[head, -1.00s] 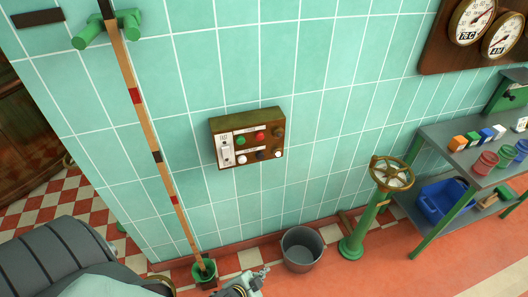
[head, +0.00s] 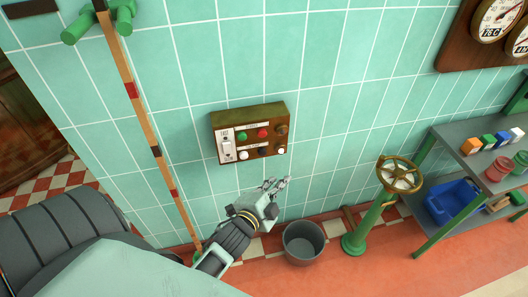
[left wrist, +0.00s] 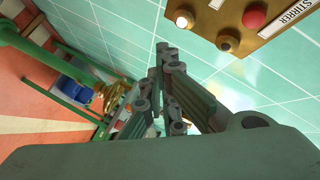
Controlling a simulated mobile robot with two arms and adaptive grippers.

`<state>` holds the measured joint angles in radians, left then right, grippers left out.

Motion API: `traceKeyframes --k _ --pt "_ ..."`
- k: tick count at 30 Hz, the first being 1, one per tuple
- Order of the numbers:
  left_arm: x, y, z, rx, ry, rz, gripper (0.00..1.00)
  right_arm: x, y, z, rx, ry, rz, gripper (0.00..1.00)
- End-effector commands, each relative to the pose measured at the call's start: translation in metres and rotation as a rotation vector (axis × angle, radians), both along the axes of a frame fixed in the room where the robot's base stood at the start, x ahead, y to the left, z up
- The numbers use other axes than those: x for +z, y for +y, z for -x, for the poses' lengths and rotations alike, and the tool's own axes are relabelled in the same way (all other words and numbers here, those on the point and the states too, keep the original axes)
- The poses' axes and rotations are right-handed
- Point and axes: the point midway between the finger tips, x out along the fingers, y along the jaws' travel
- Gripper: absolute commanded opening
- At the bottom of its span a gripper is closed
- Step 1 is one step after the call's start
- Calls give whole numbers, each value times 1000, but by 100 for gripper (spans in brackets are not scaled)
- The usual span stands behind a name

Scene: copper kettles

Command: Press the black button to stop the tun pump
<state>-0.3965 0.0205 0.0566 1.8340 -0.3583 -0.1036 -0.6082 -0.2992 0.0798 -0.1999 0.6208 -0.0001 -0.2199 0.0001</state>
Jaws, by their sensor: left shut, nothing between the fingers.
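I cannot tell which dark one is black, or read the pump label. In the left wrist view the panel (left wrist: 283,38) shows partly at the top right, with a red button, a dark one and a lit white one. My left gripper (head: 276,184) is shut and empty, below the panel and apart from it.
A grey bucket (head: 303,243) stands on the floor below my left gripper. A green pedestal with a brass handwheel (head: 399,174) and a metal shelf (head: 458,143) stand to the right. A long wooden pole (head: 137,108) leans on the wall at left.

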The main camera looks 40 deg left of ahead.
Motion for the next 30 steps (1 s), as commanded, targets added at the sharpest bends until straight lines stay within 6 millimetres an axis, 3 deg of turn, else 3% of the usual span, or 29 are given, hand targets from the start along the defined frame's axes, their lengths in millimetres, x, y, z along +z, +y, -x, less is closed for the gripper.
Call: traceKeyframes --k 11,30 --pt "-1 4 -4 -2 0 -1 0 -2 0 2 0 3 0 39" --pt "-1 62 -53 -2 1 1 0 -11 0 2 0 3 0 39"
